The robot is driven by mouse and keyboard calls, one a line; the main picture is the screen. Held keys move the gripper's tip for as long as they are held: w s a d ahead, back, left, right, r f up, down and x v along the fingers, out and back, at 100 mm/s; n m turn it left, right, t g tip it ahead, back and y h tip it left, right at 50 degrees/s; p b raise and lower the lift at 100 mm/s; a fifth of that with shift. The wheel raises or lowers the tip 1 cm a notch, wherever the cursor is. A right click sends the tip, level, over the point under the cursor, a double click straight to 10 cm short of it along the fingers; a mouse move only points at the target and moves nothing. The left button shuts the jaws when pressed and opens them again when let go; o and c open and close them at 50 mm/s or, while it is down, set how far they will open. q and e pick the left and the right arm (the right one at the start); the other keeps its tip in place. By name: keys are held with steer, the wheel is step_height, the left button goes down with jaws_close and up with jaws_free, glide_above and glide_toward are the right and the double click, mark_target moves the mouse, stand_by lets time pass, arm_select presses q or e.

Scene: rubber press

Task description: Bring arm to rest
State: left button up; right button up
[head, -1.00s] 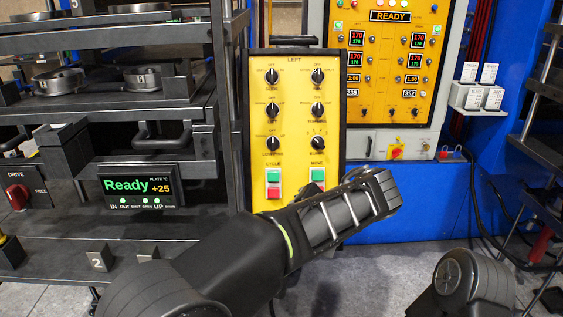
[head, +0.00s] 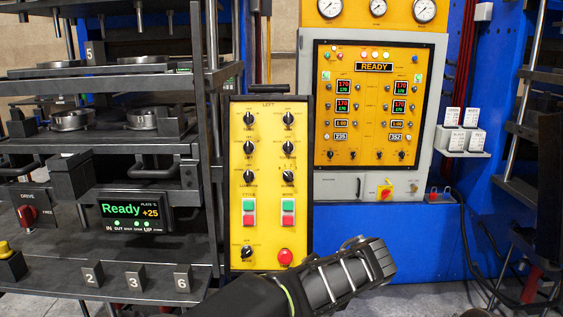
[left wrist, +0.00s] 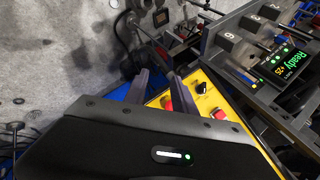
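My left arm (head: 345,275) crosses the bottom middle of the head view, in front of the floor and right of the yellow LEFT control panel's (head: 240,225) foot. Its gripper fingers do not show clearly there. In the left wrist view my left gripper (left wrist: 157,78) shows two grey fingers set apart, with nothing between them. The yellow panel (left wrist: 186,97) with its knob and red buttons appears just beyond and to the right of the fingers; I cannot tell the gap. My right gripper is in neither view.
The press rack (head: 150,250) with shelves, round moulds and a Ready display (head: 134,210) stands at left. A cabinet with a READY panel (head: 330,145) and gauges stands behind. A label holder (head: 460,152) and a dark frame (head: 540,185) are at right. Grey floor (head: 430,300) is open in front.

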arm_select(q)
steer(key=s+a+f+g+h, duration=0.1)
steer(key=s+a+f+g, duration=0.15)
steer(key=f, duration=0.65)
steer(key=s+a+f+g+h, duration=0.1)
steer(key=s+f+h, duration=0.15)
steer(key=f, duration=0.55)
steer(key=s+a+f+g+h, duration=0.1)
steer(key=s+f+g, duration=0.15)
steer(key=f, duration=0.65)
steer(key=s+a+f+n+h, duration=0.2)
steer(key=s+f, duration=0.5)
steer(key=s, duration=0.4)
steer(key=s+a+f+n+h, duration=0.3)
steer(key=s+f+n, duration=0.3)
steer(key=s, duration=0.5)
steer(key=shift+s+a+f, duration=0.4)
steer(key=shift+a+f, duration=0.2)
steer(key=shift+f, duration=0.2)
steer(key=shift+c, duration=0.4)
